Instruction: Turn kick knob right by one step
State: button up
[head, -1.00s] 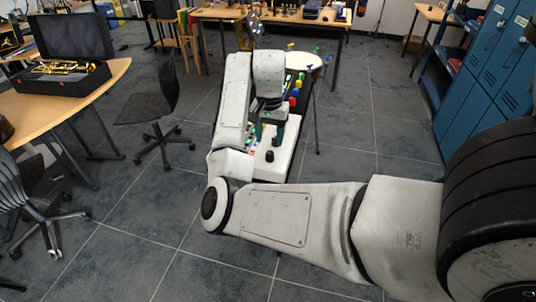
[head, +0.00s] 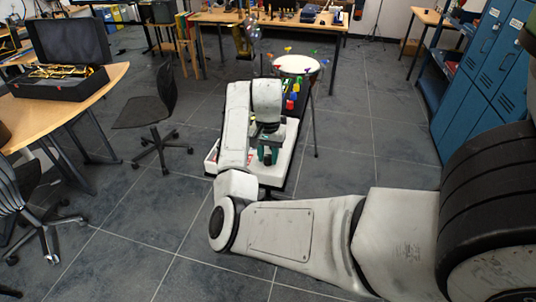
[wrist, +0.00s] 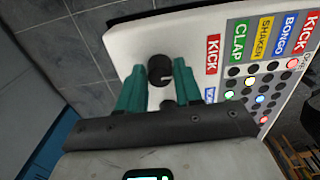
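A white instrument panel (wrist: 125,42) lies below my gripper in the wrist view; part of it also shows in the head view (head: 284,165). A round black knob (wrist: 160,70) with a pale pointer mark stands on it, beside a red KICK label (wrist: 212,54). A second dark knob (wrist: 167,104) is partly hidden behind my gripper's palm. My gripper (wrist: 159,66) has its two teal fingers apart, one on each side of the upper knob. The right finger is very close to the knob; I cannot tell whether it touches. In the head view my gripper (head: 268,155) is over the panel.
Coloured labels and rows of small round buttons (wrist: 262,98) cover the panel's right side. In the head view, a drum (head: 297,65) and coloured items stand behind the panel. An office chair (head: 150,110) is at left, blue lockers (head: 485,70) at right. Floor between is clear.

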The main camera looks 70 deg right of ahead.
grip_shut()
jog(key=shift+r, duration=0.1)
jog(key=shift+m+p, duration=0.6)
jog(key=shift+m, duration=0.5)
jog(key=shift+m+p, duration=0.55)
jog(key=shift+m, duration=1.15)
jog(key=shift+o, duration=2.1)
grip_release()
